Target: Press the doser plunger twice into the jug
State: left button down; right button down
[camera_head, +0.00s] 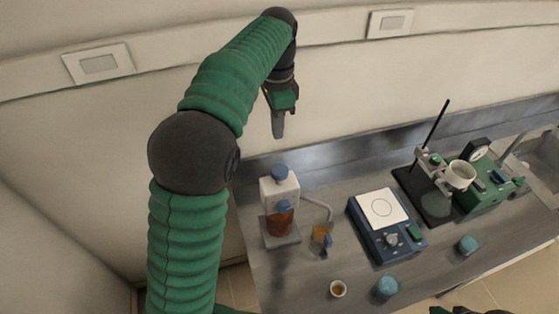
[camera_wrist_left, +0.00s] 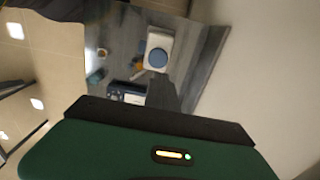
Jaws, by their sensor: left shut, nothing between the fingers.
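The doser (camera_head: 279,191) stands at the left end of the bench, with a white body, an amber bottle below and a blue plunger (camera_head: 279,172) on top. Its bent grey spout reaches right, over a small orange-tinted jug (camera_head: 320,234). In the left wrist view the doser's plunger (camera_wrist_left: 158,57) shows from above. My left gripper (camera_head: 278,133) points down, shut and empty, above the plunger and apart from it. A dark and green piece at the bottom right edge may be my right gripper (camera_head: 472,311); its fingers cannot be made out.
A blue balance (camera_head: 385,240) with a white plate stands right of the jug. Farther right are a dark stand (camera_head: 430,198), a white cup (camera_head: 460,174), a green device and a sink. A small amber-filled cup (camera_head: 338,289) and blue-topped pots (camera_head: 387,287) sit near the front edge.

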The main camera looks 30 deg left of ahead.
aim_at(279, 171)
pick_arm(q)
jog(key=f+p, duration=0.1)
jog(key=f, duration=0.2)
jog(key=f+p, duration=0.1)
jog(key=f, duration=0.3)
jog(key=f+p, duration=0.1)
jog(key=f, duration=0.3)
jog(key=shift+s+d+f, duration=0.1)
jog(key=shift+d, duration=0.25)
jog(key=shift+a+f, duration=0.15)
jog(key=shift+f, duration=0.45)
notch_tip(279, 171, down, 4)
jog(key=shift+s+r+b, duration=0.1)
jog(key=shift+b, duration=1.15)
jog(key=shift+s+d, duration=0.15)
jog(key=shift+d, duration=0.05)
